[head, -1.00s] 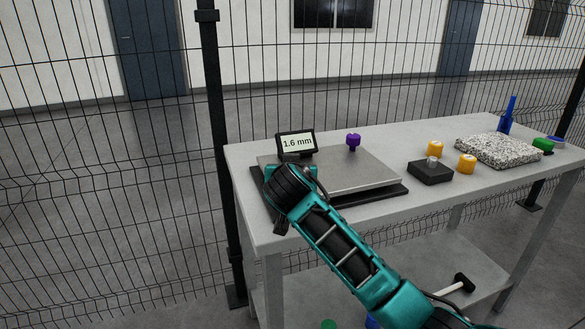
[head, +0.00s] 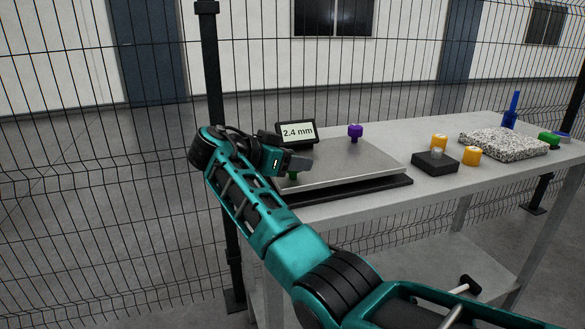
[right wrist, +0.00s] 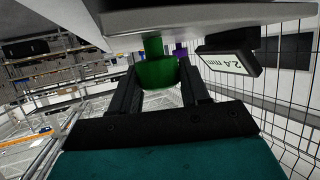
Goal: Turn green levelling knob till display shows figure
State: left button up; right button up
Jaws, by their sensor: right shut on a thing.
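The green levelling knob (right wrist: 156,72) hangs under the edge of the metal plate (head: 345,163) on a green stem, with a small part of it showing in the head view (head: 292,176). My right gripper (head: 298,168) reaches in from the plate's left side. In the right wrist view its fingers (right wrist: 162,76) are shut on the green knob, one on each side. The display (head: 297,133) behind the plate reads 2.4 mm; it also shows, tilted, in the right wrist view (right wrist: 228,62). My left gripper is not in view.
A purple knob (head: 355,131) stands at the plate's back edge. A wire fence runs behind.

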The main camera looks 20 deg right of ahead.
jog(key=shift+f+g, duration=0.2)
jog(key=shift+g, duration=0.1)
jog(key=shift+m+g+b, duration=0.3)
jog(key=shift+m+b, duration=0.1)
jog(key=shift+b, duration=0.05)
jog(key=shift+m, duration=0.3)
jog(key=o, duration=1)
jog(key=shift+r, duration=0.15)
